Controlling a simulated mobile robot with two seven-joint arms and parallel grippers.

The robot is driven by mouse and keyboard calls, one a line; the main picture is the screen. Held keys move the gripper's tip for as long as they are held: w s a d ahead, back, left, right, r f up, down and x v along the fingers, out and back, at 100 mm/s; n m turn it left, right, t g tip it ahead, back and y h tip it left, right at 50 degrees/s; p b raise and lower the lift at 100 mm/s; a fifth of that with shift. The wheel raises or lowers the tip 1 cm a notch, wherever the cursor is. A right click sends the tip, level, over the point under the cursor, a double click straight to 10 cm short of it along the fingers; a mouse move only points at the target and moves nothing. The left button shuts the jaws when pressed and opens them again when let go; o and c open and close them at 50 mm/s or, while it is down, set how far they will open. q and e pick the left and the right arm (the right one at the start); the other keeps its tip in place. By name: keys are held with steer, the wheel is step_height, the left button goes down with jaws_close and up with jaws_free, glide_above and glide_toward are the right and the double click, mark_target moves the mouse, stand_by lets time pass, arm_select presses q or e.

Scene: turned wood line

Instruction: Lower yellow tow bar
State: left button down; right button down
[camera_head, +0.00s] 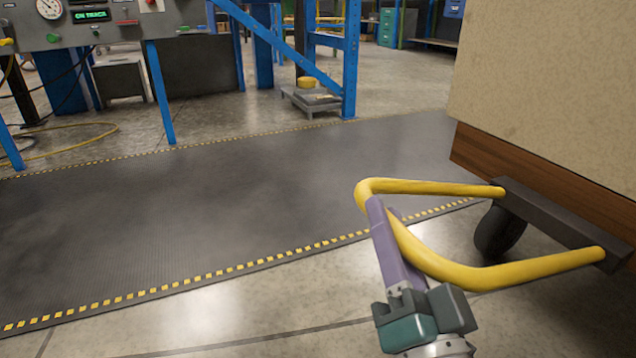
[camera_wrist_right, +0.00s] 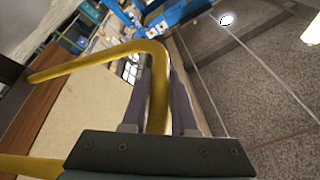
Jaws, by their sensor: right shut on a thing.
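The yellow tow bar (camera_head: 440,187) is a bent tube loop fixed to a dark bracket (camera_head: 560,228) at the base of a large cart. It stands out to the left from the cart, well above the floor. My right gripper (camera_head: 378,210) is shut on the tow bar at its outer bend, with its purple fingers one on each side of the tube. In the right wrist view the tow bar (camera_wrist_right: 157,85) passes between the fingers. My left gripper is not in view.
The cart (camera_head: 550,90), with a beige body and wooden lower edge, stands at right above a black wheel (camera_head: 497,232). A dark mat (camera_head: 200,215) with a yellow-marked edge covers the floor at left. A grey control panel (camera_head: 90,25) and blue frame (camera_head: 350,60) stand behind.

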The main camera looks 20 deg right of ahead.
steer(key=shift+a+f, duration=0.15)
steer(key=shift+f, duration=0.45)
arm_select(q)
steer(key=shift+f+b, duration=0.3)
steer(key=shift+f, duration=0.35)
arm_select(e)
steer(key=shift+f, duration=0.25)
steer(key=c, duration=0.7)
jaws_free()
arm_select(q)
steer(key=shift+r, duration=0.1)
arm_select(e)
steer(key=shift+s, duration=0.1)
steer(key=shift+s, duration=0.4)
arm_select(q)
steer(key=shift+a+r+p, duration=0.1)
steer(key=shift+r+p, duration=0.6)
steer(key=shift+p, duration=0.05)
arm_select(e)
steer(key=v, duration=0.9)
